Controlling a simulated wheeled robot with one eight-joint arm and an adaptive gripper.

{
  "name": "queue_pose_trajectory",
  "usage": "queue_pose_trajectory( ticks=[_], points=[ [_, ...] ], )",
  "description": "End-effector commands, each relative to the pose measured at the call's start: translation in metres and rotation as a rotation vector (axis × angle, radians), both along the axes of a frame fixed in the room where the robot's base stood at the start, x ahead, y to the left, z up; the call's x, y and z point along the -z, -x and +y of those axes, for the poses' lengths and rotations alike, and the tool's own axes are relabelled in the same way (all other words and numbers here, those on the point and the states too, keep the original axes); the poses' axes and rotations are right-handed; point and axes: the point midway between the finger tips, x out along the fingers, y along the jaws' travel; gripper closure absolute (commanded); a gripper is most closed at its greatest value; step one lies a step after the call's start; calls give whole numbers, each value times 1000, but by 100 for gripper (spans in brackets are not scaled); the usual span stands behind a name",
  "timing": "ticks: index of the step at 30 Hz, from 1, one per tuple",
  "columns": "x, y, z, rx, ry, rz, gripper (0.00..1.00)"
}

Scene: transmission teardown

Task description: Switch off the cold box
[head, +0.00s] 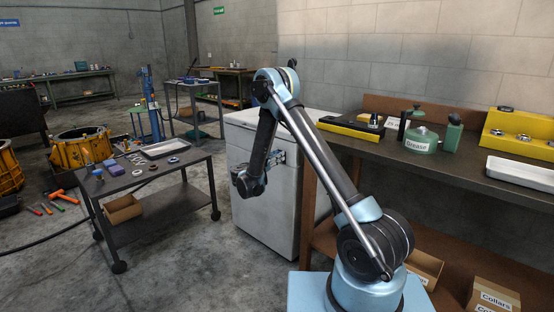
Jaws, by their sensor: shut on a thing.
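The cold box (268,203) is a white chest in the middle of the head view, left of the workbench. That part is hidden by the gripper and too small to make out.
A dark wheeled cart (143,213) with small parts and a tray stands to the left. At right, a workbench (459,167) bears a green grease pot (421,141) and a yellow holder (522,131). Bare floor lies between cart and box.

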Motion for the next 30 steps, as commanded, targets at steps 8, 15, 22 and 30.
queue_pose_trajectory(
  ticks=[8,15,22,30],
  points=[
    [6,0,2,-1,101,-128,97],
    [9,2,3,-3,170,-215,97],
    [10,2,4,-4,186,-238,97],
    [10,3,5,-5,186,-237,62]
  ],
)
